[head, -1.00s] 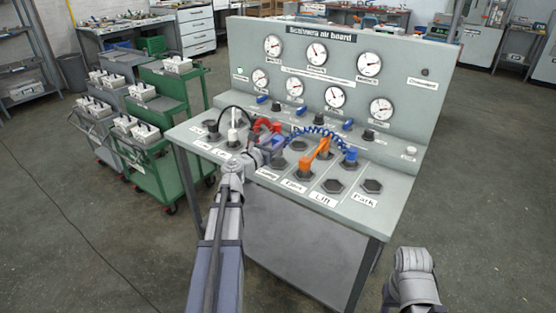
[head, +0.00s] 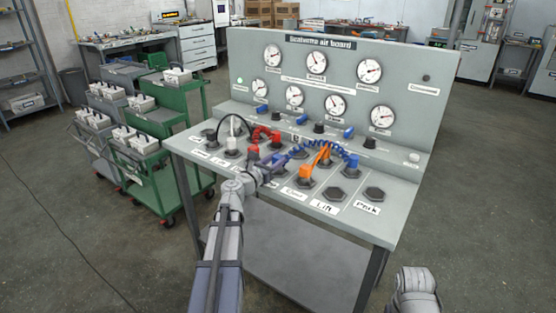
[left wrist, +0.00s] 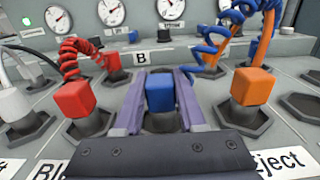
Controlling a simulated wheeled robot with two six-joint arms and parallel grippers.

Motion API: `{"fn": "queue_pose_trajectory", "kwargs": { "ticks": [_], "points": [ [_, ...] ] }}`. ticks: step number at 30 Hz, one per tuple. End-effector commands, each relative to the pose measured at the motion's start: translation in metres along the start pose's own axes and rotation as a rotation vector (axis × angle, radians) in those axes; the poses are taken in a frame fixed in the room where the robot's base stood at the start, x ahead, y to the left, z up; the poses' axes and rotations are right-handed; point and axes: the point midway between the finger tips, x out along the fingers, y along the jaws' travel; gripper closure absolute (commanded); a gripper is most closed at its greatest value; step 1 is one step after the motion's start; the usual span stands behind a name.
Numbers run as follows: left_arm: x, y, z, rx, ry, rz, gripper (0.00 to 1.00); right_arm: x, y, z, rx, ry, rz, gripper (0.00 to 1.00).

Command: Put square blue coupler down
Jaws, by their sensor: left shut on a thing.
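The square blue coupler (left wrist: 160,93) is upright between the two fingers of my left gripper (left wrist: 161,98) in the left wrist view. A dark hexagonal socket (left wrist: 160,122) shows directly under it; whether the coupler is fully seated I cannot tell. In the head view my left gripper (head: 264,172) is low over the sloping deck, and its fingers mostly hide the coupler. A coiled blue hose (head: 322,133) arches right to a blue end (head: 353,160). My right gripper is not in view; only part of that arm shows at the lower right.
A red coupler (left wrist: 75,98) with a coiled red hose stands left of my fingers. An orange coupler (left wrist: 252,86) stands to the right. Empty sockets (head: 375,194) are at the deck's right end. The gauge panel (head: 345,70) rises behind. Green carts (head: 150,165) stand left.

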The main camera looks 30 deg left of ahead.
Motion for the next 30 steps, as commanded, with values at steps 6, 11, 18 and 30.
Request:
{"fn": "queue_pose_trajectory", "kwargs": {
  "ticks": [6, 11, 18, 30],
  "points": [
    [0.0, 0.0, -0.001, 0.0, 0.0, 0.0, 0.4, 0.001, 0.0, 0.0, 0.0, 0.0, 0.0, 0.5],
    [0.0, 0.0, -0.001, 0.0, 0.0, 0.0, 0.3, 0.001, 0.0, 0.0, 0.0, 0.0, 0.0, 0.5],
    [0.0, 0.0, 0.003, 0.0, 0.0, 0.0, 0.3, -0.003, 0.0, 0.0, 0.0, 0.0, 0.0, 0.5],
    [-0.075, -0.002, 0.002, 0.0, 0.0, 0.003, 0.3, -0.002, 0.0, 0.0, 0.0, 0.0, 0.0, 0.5]
  ]
}}
